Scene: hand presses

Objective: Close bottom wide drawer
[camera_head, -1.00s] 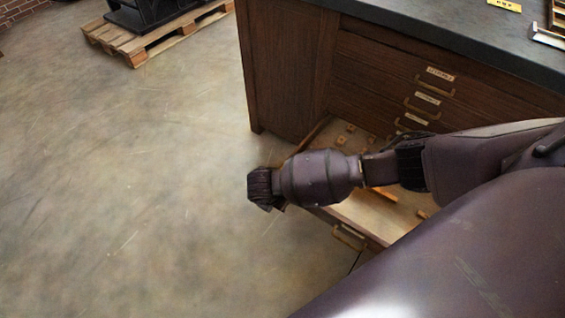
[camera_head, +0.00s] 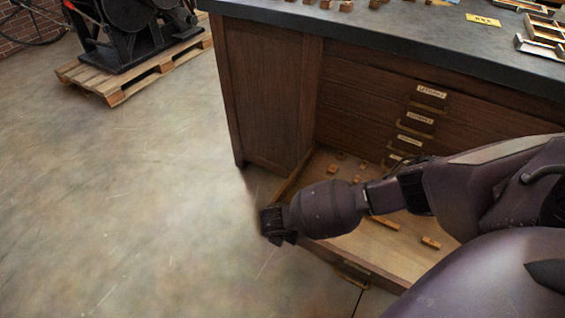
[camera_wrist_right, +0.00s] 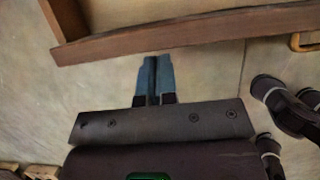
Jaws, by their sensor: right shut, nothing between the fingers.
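The bottom wide drawer (camera_head: 375,271) of the wooden cabinet stands pulled out, with small wooden blocks inside. Its brass handle (camera_head: 352,282) shows on the front face. My right arm crosses over the drawer and hides part of its inside and front edge. My right gripper (camera_head: 277,232) is beyond the drawer's front left corner, over the floor. In the right wrist view its fingers (camera_wrist_right: 154,80) are shut and empty, pointing at the drawer's front board (camera_wrist_right: 190,42); I cannot tell whether they touch. My left gripper is not in view.
Several shut drawers with labels and handles (camera_head: 412,141) sit above. The dark countertop (camera_head: 400,35) carries blocks and trays. A wooden pallet (camera_head: 120,85) with a black press (camera_head: 125,30) stands at the back left. The floor (camera_head: 130,200) left of the cabinet is clear.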

